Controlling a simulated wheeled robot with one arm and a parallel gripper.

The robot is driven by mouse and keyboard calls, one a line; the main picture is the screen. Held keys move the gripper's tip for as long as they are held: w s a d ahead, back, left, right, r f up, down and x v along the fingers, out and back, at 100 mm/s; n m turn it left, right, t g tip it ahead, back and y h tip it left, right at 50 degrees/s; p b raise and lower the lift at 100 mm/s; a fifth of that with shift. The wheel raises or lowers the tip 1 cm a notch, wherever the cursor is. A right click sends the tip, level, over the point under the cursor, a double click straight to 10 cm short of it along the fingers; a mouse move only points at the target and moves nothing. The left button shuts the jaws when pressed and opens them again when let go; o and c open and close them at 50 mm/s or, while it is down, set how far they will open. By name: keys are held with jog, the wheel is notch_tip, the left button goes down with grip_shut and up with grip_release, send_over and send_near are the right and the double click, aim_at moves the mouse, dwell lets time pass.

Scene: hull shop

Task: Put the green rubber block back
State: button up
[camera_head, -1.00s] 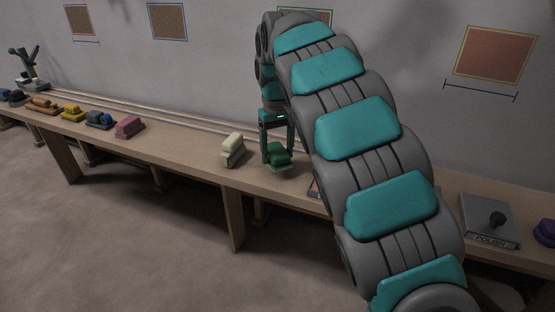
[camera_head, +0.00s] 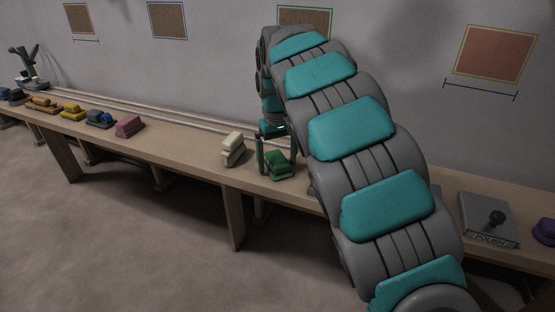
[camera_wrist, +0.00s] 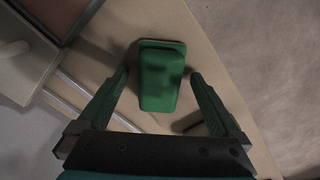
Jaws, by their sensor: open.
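The green rubber block (camera_head: 279,165) stands on the long wooden bench, close to its front edge. In the wrist view the green block (camera_wrist: 161,78) lies between and just beyond the two open fingers. My gripper (camera_head: 276,172) is open, with one finger on each side of the block in the head view. In the wrist view my gripper (camera_wrist: 161,84) shows a gap between each finger and the block.
A cream block (camera_head: 233,150) stands just left of my gripper. A pink block (camera_head: 128,126) and several other coloured blocks sit farther left on the bench (camera_head: 190,148). A grey polish plate with a knob (camera_head: 488,222) and a purple item (camera_head: 545,231) lie at the right.

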aim_at(278, 159)
jog(key=shift+r, duration=0.1)
notch_tip(278, 159, up, 12)
jog(key=p, duration=0.1)
dwell(0.6)
jog(key=s+d+f+m, duration=0.3)
jog(key=s+d+m, duration=0.1)
jog(key=s+d, duration=1.15)
jog(key=s+d+f+g, duration=0.1)
jog(key=s+f, duration=0.4)
jog(key=s, duration=0.7)
jog(key=s+f+m, duration=0.1)
jog(key=s+f, duration=0.5)
jog(key=s, duration=0.7)
jog(key=shift+s+d+f+g, duration=0.15)
jog(key=shift+d+g, duration=0.25)
